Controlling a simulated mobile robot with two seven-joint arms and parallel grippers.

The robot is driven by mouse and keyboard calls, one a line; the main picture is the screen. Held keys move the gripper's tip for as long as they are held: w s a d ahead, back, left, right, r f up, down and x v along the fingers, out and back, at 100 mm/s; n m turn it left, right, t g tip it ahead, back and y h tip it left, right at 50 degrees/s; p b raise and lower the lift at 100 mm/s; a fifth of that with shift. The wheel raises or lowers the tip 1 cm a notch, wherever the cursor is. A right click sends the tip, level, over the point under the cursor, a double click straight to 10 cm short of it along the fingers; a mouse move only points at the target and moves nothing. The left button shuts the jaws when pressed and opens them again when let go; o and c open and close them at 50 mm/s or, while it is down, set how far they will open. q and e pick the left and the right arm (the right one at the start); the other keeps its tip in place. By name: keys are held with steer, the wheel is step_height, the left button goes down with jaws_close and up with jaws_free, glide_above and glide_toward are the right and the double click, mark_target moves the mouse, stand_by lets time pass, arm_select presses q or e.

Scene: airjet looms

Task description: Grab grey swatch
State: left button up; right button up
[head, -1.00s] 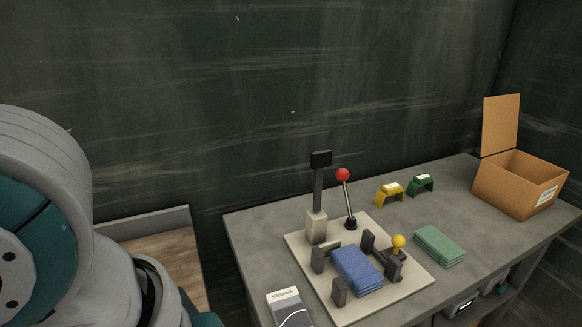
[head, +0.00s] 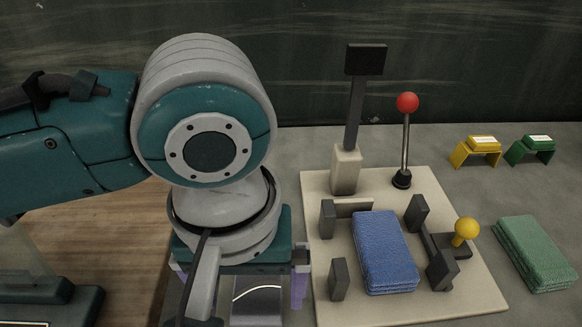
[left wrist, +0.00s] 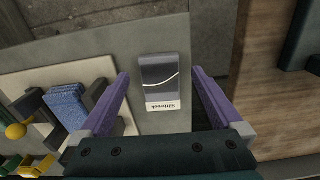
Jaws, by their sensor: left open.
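The grey swatch (left wrist: 160,80) is a flat dark grey piece with a white curved line and a white printed label end. It lies on the grey table in the left wrist view. In the head view it shows partly (head: 257,297) below my left wrist. My left gripper (left wrist: 159,74) is open, its two purple fingers on either side of the swatch with gaps between. I cannot tell the height of the fingertips above the table. My right gripper is not in view.
Right of the swatch is a beige plate (head: 318,285) with a blue cloth stack (head: 385,250), dark blocks, a red-knobbed lever (head: 406,140) and a yellow knob (head: 466,230). A green cloth stack (head: 535,252) lies farther right. A wooden surface (head: 110,255) is at left.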

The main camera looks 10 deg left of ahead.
mark_target(256, 308)
arm_select(q)
step_height(256, 308, down, 4)
steer(key=shift+w+r+b, duration=0.1)
steer(key=shift+r+b, duration=0.05)
steer(key=shift+b, duration=0.2)
steer(key=c, duration=1.3)
steer(key=shift+r, duration=0.1)
